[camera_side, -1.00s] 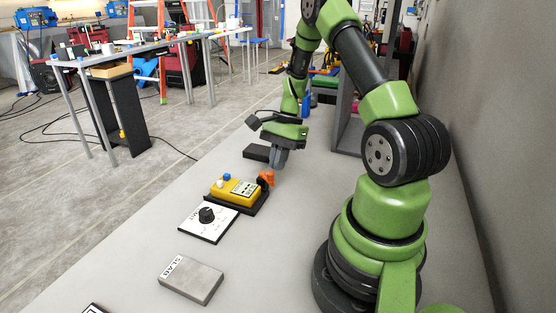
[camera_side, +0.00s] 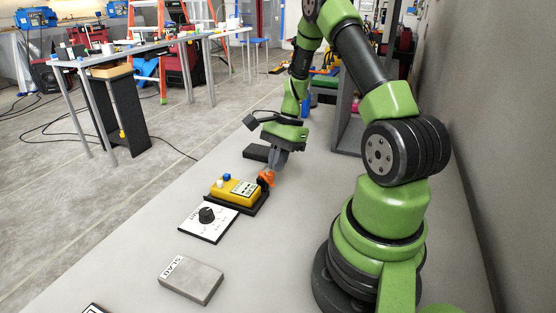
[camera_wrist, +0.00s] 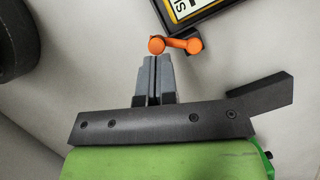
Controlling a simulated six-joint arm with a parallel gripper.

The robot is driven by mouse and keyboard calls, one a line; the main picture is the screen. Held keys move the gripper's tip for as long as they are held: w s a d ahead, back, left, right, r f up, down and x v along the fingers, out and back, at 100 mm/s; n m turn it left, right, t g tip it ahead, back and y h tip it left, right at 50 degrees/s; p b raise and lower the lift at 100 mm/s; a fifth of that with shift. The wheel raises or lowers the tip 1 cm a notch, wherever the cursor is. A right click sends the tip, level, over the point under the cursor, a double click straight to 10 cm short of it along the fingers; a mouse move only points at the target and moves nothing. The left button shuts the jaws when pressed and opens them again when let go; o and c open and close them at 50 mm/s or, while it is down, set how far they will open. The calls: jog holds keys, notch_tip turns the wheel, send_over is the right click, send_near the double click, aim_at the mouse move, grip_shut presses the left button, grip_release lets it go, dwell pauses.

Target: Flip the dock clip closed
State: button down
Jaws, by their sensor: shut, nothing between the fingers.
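The orange dock clip (camera_side: 266,178) is at the right end of the black dock (camera_side: 258,206), which holds a yellow device (camera_side: 237,190) with a blue and a white button on top. In the wrist view the orange clip (camera_wrist: 176,44) lies just beyond my fingertips, at the dock's corner (camera_wrist: 180,25). My gripper (camera_side: 270,170) is shut and empty, angled down at the clip. Its fingertips (camera_wrist: 156,58) sit right by the clip's left rounded end. I cannot tell whether they touch it.
A white panel with a black knob (camera_side: 207,216) and a grey slab (camera_side: 191,280) lie nearer the camera. A dark block (camera_side: 256,153) lies behind the dock. A grey shelf (camera_side: 347,130) stands further back.

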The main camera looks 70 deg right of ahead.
jog(key=shift+a+m+t, duration=0.3)
jog(key=shift+a+m, duration=0.05)
jog(key=shift+m, duration=0.65)
jog(key=shift+a, duration=0.1)
jog(key=shift+w+a+m+t+h, duration=0.1)
jog(key=shift+a+m+t+h, duration=0.1)
jog(key=shift+m, duration=0.4)
jog(key=shift+a+m+t+h, duration=0.1)
jog(key=shift+m+t+h, duration=0.1)
jog(key=shift+m, duration=0.4)
jog(key=shift+w+a+m, duration=0.15)
jog(key=shift+a+m, duration=0.15)
jog(key=shift+m, duration=0.5)
jog(key=shift+w+a, duration=0.4)
jog(key=shift+a, duration=0.15)
dwell(2.0)
jog(key=shift+w+d+t+h, duration=0.15)
jog(key=shift+d+t+h, duration=0.15)
jog(key=shift+d, duration=0.55)
